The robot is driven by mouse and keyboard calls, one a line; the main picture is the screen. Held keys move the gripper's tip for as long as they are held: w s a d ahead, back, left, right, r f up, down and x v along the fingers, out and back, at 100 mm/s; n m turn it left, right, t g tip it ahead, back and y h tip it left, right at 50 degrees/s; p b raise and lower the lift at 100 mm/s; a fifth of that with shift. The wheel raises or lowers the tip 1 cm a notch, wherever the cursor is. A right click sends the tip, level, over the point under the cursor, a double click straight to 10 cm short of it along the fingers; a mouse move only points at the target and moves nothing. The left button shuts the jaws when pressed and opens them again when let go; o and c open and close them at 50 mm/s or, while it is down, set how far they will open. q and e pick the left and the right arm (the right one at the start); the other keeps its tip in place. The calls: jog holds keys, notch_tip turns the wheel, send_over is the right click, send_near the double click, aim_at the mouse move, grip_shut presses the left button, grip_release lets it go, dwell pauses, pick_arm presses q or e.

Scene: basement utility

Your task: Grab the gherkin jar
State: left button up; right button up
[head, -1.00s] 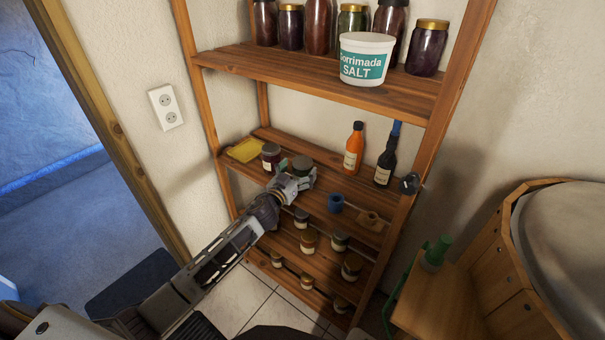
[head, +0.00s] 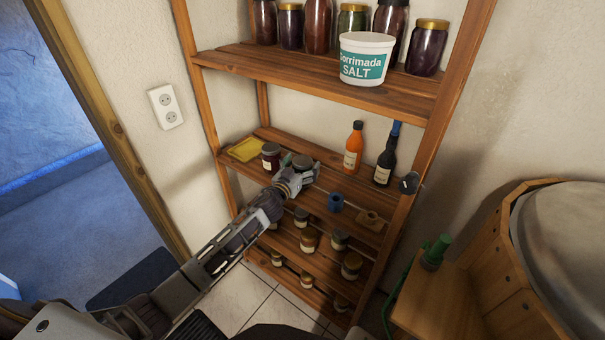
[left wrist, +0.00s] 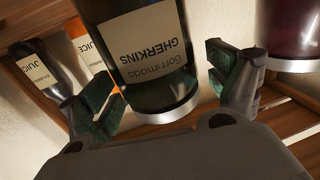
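The gherkin jar stands on the middle shelf. In the head view its dark lid (head: 303,161) shows just behind my left gripper (head: 304,174), which hides most of its body. In the left wrist view, which is upside down, the jar (left wrist: 150,52) has a cream label reading GHERKINS and a metallic lid. My left gripper (left wrist: 166,82) is open, with one green-padded finger on each side of the jar. A small gap shows at one finger; contact at the other is unclear. My right gripper is not in view.
A dark red jar (head: 270,157) stands close on the left, beside a yellow tray (head: 246,149). An orange bottle (head: 353,148) and a dark bottle (head: 386,158) stand to the right. A blue object (head: 335,202) sits at the front. The upper shelf (head: 300,68) overhangs.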

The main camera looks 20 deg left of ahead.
pick_arm(q)
jog(key=shift+r, duration=0.1)
jog(key=c, duration=1.3)
jog(key=shift+r, duration=0.15)
jog(key=shift+r+p, duration=0.65)
jog(key=shift+r, duration=4.2)
